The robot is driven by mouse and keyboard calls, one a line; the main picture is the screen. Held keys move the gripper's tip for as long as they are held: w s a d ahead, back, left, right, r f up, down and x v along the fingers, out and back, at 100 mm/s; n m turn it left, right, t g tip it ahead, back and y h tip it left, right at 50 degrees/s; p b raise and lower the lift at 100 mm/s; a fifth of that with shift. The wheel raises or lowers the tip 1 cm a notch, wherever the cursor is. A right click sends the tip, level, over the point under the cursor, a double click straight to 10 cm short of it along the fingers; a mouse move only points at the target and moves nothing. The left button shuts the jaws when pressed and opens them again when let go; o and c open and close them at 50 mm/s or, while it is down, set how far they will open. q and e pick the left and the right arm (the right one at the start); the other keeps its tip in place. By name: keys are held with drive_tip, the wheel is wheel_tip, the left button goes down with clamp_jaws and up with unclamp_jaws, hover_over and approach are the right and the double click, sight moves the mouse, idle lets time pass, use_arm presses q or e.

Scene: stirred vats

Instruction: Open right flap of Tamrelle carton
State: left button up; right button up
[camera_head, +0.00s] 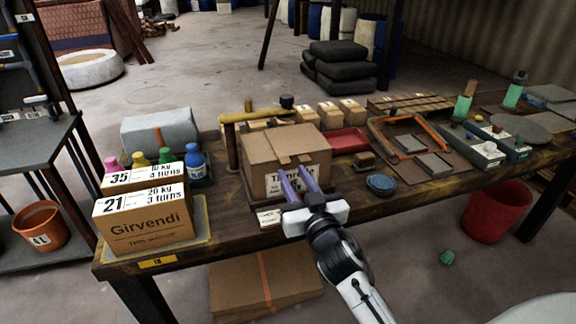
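The Tamrelle carton (258,150) is a brown cardboard box on the wooden table, left of the table's middle. Its top flaps look folded down flat, with a seam across the top. A white label on its front face is partly hidden by my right gripper. My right gripper (293,171) has two purple fingers, spread apart with a gap between them. They point at the front of the carton, near its label. I cannot tell whether they touch it. Nothing shows between them. My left gripper is not in view.
A red tray (347,140), a small brown block (365,159) and a blue bowl (381,184) lie to the right.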

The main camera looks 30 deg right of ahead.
sight(287, 164)
drive_tip(key=x, duration=0.5)
drive_tip(key=shift+w, duration=0.1)
clamp_jaws()
